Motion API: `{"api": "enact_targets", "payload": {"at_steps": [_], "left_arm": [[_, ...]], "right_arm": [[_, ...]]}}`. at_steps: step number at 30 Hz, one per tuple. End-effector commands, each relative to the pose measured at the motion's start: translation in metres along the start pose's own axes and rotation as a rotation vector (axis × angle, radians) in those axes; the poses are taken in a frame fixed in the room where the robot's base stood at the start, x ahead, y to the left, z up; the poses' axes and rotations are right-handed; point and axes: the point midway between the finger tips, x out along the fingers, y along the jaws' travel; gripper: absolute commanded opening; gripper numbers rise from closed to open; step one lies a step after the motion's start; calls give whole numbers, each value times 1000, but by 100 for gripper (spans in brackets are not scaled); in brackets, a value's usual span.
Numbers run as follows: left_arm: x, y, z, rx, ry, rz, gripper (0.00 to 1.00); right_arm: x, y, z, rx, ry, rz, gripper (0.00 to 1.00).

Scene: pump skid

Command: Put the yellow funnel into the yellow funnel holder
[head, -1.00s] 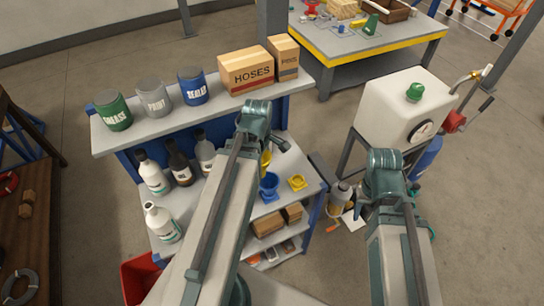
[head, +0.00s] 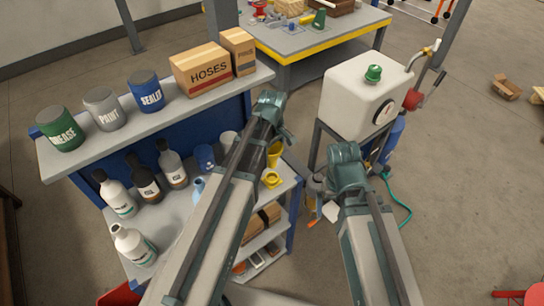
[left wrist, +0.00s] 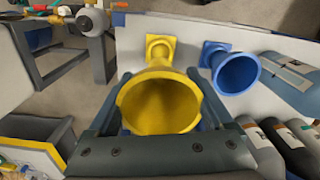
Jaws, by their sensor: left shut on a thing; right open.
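My left gripper (left wrist: 160,118) is shut on the yellow funnel (left wrist: 158,103), whose wide mouth faces the left wrist camera. The funnel (head: 275,150) also shows in the head view, above the shelf unit's right end. The yellow funnel holder (left wrist: 160,48) has a square plate and stands on the shelf just beyond the funnel. In the head view the holder (head: 271,180) is just below the funnel. The funnel's spout is hidden, and I cannot tell whether it touches the holder. My right gripper (head: 346,180) is open, its fingers mostly hidden below the wrist, in front of the white tank.
A blue funnel (left wrist: 236,73) stands beside the yellow holder. Several bottles (head: 117,196) stand to the left on the shelf. Cans (head: 146,92) and a HOSES box (head: 201,70) sit on the upper shelf. The white tank (head: 360,95) stands to the right.

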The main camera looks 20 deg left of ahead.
Motion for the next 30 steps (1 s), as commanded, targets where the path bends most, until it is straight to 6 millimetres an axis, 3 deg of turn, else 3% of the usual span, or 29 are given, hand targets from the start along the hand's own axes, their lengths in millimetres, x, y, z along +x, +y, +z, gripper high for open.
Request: {"api": "enact_targets", "payload": {"at_steps": [8,24,30], "left_arm": [[11,0,0,-2,0,0,18],[61,-1,0,-3,0,0,18],[53,-1,0,-3,0,0,18]], "right_arm": [[11,-1,-1,0,0,0,100],[60,-6,-4,0,0,0,100],[53,-5,-3,0,0,0,100]]}}
